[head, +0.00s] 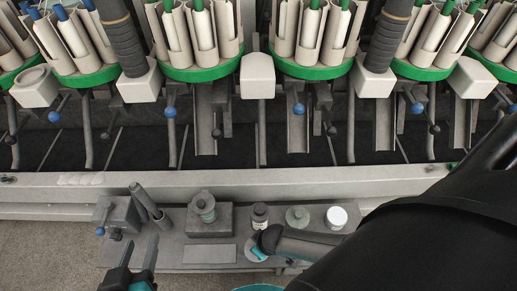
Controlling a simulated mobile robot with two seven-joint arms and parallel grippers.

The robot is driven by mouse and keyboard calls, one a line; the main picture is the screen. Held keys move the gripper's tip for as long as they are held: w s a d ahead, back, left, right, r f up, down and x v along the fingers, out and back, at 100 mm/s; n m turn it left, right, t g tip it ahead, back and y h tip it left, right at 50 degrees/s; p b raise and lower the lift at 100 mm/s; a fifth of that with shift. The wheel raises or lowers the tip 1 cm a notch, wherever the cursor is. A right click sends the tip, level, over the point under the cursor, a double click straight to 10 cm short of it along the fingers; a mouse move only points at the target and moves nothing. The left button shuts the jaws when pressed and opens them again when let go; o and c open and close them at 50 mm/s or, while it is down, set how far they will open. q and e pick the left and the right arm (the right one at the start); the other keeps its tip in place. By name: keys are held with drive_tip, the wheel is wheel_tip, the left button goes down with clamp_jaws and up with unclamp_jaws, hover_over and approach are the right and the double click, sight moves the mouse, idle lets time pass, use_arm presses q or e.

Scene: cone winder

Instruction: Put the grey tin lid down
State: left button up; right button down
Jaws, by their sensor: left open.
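A small round grey-green piece (297,216) lies on the grey bench plate; I cannot tell for sure whether it is the tin lid. A pale round piece (250,246) shows at the dark and teal end of my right arm, partly covered. My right gripper (261,248) is there, low over the plate, mostly hidden by its arm; its jaws cannot be made out. My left gripper (137,257) is open, its two dark fingers pointing up the picture near the plate's front left corner. Nothing shows between them.
The bench plate (170,250) also carries a grey-green jar (203,206) on a grey block (210,223), a dark bottle (260,216), a white-topped tin (336,217) and a clamp-like device (122,215). A pale machine rail (215,184) runs behind, below several green-based cone holders.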

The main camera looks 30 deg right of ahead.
drive_tip(key=shift+f+b, duration=0.55)
drive_tip(key=shift+f, duration=0.25)
drive_tip(key=shift+f+b, duration=0.3)
drive_tip(key=shift+f, duration=0.05)
use_arm(q)
drive_tip(key=shift+s+d+r+t+h, duration=0.1)
drive_tip(key=shift+d+r+t+h, duration=0.4)
drive_tip(key=shift+d+t, duration=0.4)
drive_tip(key=shift+d+r+t+h, duration=0.4)
drive_tip(key=shift+d+r+t, duration=0.15)
drive_tip(key=shift+t, duration=0.55)
use_arm(e)
drive_tip(key=shift+f, duration=0.2)
drive_tip(key=shift+f, duration=0.15)
drive_tip(key=c, duration=0.7)
unclamp_jaws()
use_arm(q)
drive_tip(key=shift+d, duration=0.15)
use_arm(e)
drive_tip(key=shift+o, duration=0.2)
